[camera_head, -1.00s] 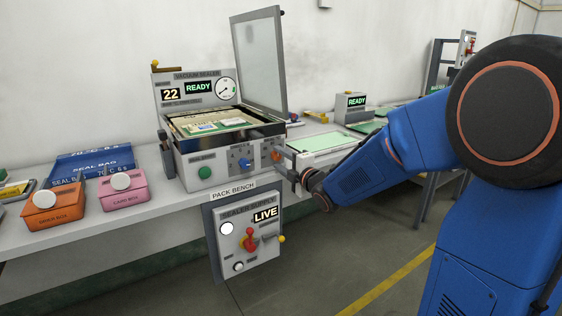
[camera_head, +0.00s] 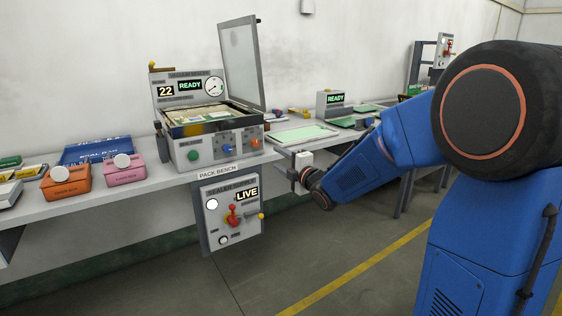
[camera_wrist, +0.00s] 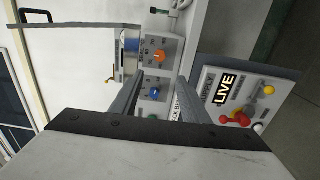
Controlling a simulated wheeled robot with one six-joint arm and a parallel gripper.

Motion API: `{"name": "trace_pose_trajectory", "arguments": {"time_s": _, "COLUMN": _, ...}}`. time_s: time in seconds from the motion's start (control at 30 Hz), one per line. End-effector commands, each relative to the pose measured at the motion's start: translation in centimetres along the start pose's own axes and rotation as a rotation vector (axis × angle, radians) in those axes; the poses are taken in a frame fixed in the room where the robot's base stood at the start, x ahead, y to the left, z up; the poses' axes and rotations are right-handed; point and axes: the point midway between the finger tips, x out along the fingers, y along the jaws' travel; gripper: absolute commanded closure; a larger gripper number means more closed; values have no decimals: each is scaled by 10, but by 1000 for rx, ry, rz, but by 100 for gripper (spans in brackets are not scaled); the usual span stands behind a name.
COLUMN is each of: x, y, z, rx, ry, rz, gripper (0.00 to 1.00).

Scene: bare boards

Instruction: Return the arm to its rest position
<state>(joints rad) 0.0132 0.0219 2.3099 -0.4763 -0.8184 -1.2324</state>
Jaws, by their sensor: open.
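My blue arm comes in from the right in the head view and reaches left toward the bench front. My gripper (camera_head: 296,170) is in front of the bench edge, to the right of the vacuum sealer (camera_head: 207,147). In the wrist view my gripper (camera_wrist: 157,97) shows two grey fingers spread apart with nothing between them. Beyond the fingers are the sealer's orange knob (camera_wrist: 159,57) and blue knob (camera_wrist: 153,94). The sealer's lid (camera_head: 241,64) stands open, and packed contents lie inside the chamber.
The supply panel (camera_head: 228,213) with a red lever and a LIVE sign hangs below the bench. An orange box (camera_head: 66,184) and a pink box (camera_head: 124,171) stand at the left. A green mat (camera_head: 300,135) lies right of the sealer. The floor (camera_head: 330,250) is clear.

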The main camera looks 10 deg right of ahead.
Motion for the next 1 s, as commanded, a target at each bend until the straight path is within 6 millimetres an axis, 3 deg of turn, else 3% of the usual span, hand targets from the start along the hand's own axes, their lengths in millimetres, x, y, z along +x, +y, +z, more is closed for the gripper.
{"name": "trace_pose_trajectory", "arguments": {"time_s": 0.37, "x": 0, "y": 0, "z": 0, "rx": 1, "ry": -1, "rz": -1, "gripper": 58}}
{"name": "trace_pose_trajectory", "arguments": {"time_s": 0.53, "x": -13, "y": 2, "z": 5, "rx": 61, "ry": -41, "rz": -41, "gripper": 58}}
{"name": "trace_pose_trajectory", "arguments": {"time_s": 0.77, "x": -70, "y": -1, "z": 20, "rx": 305, "ry": -205, "rz": -188, "gripper": 58}}
{"name": "trace_pose_trajectory", "arguments": {"time_s": 1.0, "x": -151, "y": -18, "z": 24, "rx": 614, "ry": -410, "rz": -328, "gripper": 58}}
